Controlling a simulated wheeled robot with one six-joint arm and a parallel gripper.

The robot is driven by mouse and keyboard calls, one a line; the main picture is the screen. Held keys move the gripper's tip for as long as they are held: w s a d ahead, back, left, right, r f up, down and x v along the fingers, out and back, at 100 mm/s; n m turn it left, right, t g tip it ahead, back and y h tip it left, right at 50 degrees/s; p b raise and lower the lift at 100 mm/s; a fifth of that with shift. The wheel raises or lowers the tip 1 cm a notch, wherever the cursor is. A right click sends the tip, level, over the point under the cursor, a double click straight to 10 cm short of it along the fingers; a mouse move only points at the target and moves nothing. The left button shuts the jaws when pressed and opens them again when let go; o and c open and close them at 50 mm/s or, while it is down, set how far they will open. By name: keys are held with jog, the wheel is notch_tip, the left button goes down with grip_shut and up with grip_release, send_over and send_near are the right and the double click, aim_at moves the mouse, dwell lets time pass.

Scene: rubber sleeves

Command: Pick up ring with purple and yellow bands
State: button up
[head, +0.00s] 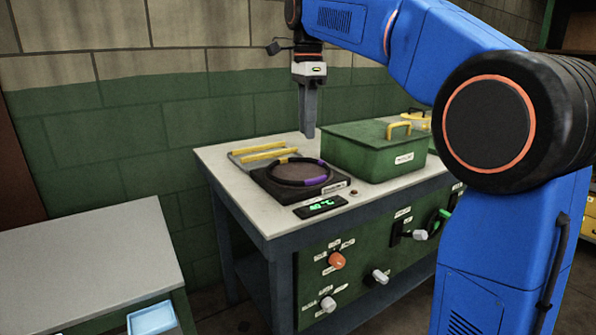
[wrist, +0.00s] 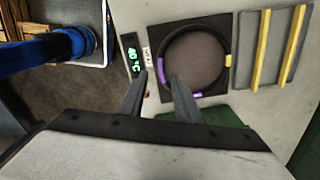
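The ring (head: 298,172) is black with purple and yellow bands. It lies flat on a dark square plate (head: 270,190) on the workbench. In the wrist view the ring (wrist: 162,60) shows whole, with purple bands at its left and bottom and a yellow band at its right. My gripper (head: 309,134) points down above the bench, behind and slightly right of the ring in the head view. In the wrist view its two fingers (wrist: 157,78) are apart with nothing between them, and the fingertips appear near the ring's lower left edge.
A green lidded box (head: 375,160) with a yellow handle stands right of the plate. Two yellow bars (head: 262,152) lie on a rack behind it. A green-lit display (head: 321,207) is at the front. The bench's left end (head: 226,162) is bare.

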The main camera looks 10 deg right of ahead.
aim_at(320, 179)
notch_tip(320, 179, down, 14)
jog(key=shift+r, duration=0.15)
dwell(0.5)
grip_shut()
